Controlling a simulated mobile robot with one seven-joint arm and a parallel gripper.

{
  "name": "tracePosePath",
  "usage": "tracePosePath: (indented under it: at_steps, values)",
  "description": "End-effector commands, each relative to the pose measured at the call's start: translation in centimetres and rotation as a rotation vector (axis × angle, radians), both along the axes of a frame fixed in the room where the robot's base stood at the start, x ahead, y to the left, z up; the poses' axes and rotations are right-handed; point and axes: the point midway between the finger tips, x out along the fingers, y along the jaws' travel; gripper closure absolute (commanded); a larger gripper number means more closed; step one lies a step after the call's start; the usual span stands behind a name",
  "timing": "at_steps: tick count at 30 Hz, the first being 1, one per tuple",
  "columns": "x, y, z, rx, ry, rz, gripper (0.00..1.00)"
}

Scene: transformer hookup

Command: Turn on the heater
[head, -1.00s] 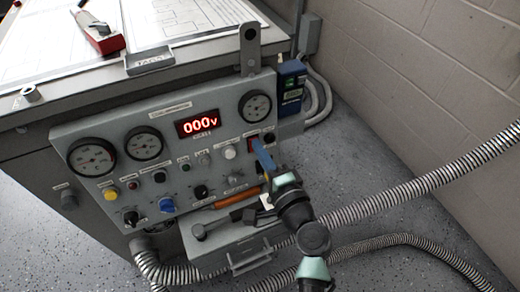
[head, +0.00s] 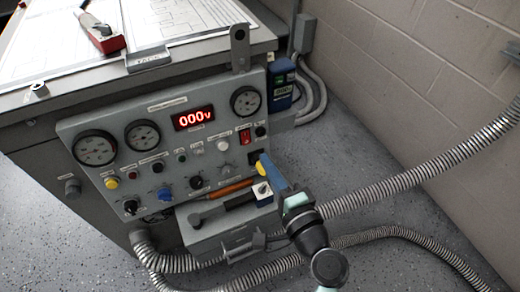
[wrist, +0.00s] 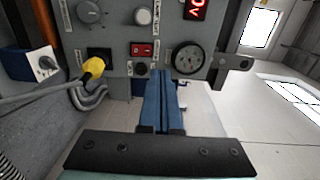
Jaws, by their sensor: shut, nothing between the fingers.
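A grey control panel (head: 165,150) carries dials, knobs, buttons and a red display (head: 194,119) reading 000v. A red rocker switch (head: 245,136) sits at its right side, below a round gauge. The rocker shows also in the wrist view (wrist: 141,49). No label naming a heater is readable, and the rocker's position is too small to tell. My gripper (head: 268,163) is shut and empty, its blue fingers apart from the rocker, below and right of it in the head view. In the wrist view the shut fingers (wrist: 160,76) point toward the panel.
A yellow plug (wrist: 93,68) with a grey cable sits in the panel near my fingers. A white and blue box with a black knob (wrist: 45,63) is beside it. Ribbed hoses (head: 400,184) cross the floor at right. A drawing and red tool (head: 105,38) lie on top.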

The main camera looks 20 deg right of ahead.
Motion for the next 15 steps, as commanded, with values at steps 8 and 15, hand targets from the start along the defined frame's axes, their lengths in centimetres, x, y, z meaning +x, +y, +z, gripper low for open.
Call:
tracePosePath:
  at_steps: [8, 15]
  values:
    - [-3.4, -0.2, 1.1, 0.0, 0.0, -0.002, 1.0]
    - [-3.7, -0.2, 1.1, 0.0, 0.0, -0.001, 1.0]
